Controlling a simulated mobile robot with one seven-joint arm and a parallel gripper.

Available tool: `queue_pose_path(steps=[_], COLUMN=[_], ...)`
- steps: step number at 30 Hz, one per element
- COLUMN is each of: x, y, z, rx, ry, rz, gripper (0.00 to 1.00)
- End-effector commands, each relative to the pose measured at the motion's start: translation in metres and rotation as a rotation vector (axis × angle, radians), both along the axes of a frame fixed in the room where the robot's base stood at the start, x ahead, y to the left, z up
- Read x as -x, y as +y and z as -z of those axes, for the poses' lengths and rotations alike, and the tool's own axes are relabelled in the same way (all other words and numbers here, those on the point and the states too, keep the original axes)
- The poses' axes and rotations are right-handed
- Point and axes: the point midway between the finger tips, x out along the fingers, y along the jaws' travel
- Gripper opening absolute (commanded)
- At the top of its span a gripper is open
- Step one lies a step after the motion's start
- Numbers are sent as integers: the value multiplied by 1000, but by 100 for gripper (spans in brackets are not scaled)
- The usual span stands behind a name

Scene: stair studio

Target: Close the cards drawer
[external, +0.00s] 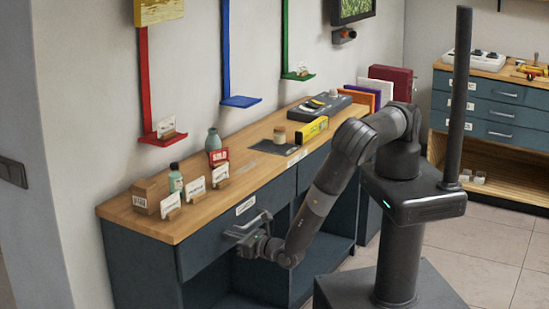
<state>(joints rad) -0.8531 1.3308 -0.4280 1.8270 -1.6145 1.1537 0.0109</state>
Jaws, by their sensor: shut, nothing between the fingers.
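A dark blue drawer (205,252) with a white label and a grey bar handle sits under the wooden top of the long counter, at its near end. The label is too small to read, so I cannot tell if this is the cards drawer. Its front looks close to flush with the cabinet, but I cannot tell whether a small gap remains. My gripper (240,241) is shut and empty, right at the drawer front by the handle (249,222). Whether it touches is unclear. My wrist and gripper hide part of the front.
The counter top (240,195) carries small cards on stands, a green bottle (175,178), a vase (213,140) and a yellow box (311,130). Open shelves (318,255) lie below. A second drawer unit (495,110) stands at the back right. Tiled floor is clear at right.

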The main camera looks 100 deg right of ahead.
Motion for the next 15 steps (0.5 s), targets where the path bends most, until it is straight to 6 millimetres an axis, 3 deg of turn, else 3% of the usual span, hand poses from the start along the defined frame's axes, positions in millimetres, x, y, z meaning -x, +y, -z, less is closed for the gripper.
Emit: queue_pose_path(steps=[1, 8, 15], x=[-7, -4, 27], y=[-8, -3, 28], z=[-2, -2, -1], rx=[1, 0, -1], ry=[-4, -3, -2], rz=[4, 1, -4], gripper=[0, 0, 0])
